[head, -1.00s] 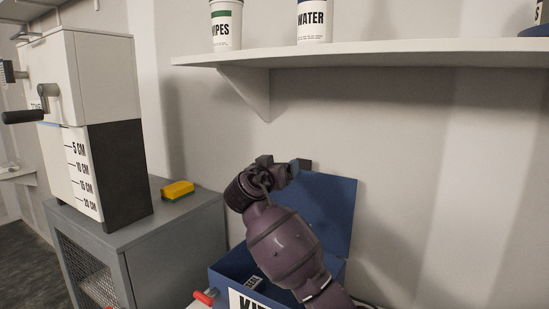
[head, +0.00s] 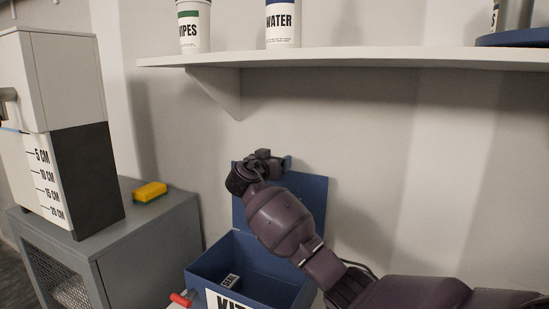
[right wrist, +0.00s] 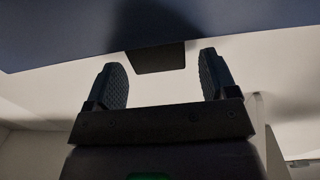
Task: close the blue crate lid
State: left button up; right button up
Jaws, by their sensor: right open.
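The blue crate (head: 203,288) stands low in the head view, open at the top, with a white label on its front. Its blue lid (head: 314,190) stands up at the back, near the wall, partly hidden by my right arm. My right gripper (head: 275,160) is at the lid's upper edge. In the right wrist view, the open, empty fingers of the gripper (right wrist: 163,82) point at the lid (right wrist: 60,38), with a dark tab (right wrist: 160,58) between them. I cannot tell whether they touch the lid. My left gripper is not in view.
A small labelled item (head: 230,282) lies inside the crate. A red-handled thing (head: 181,299) is at its front left. A grey cabinet (head: 150,225) with a yellow sponge (head: 150,191) stands left. A white shelf (head: 350,58) with containers runs above.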

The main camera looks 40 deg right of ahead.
jog(key=shift+w+d, duration=0.15)
jog(key=shift+d, duration=0.2)
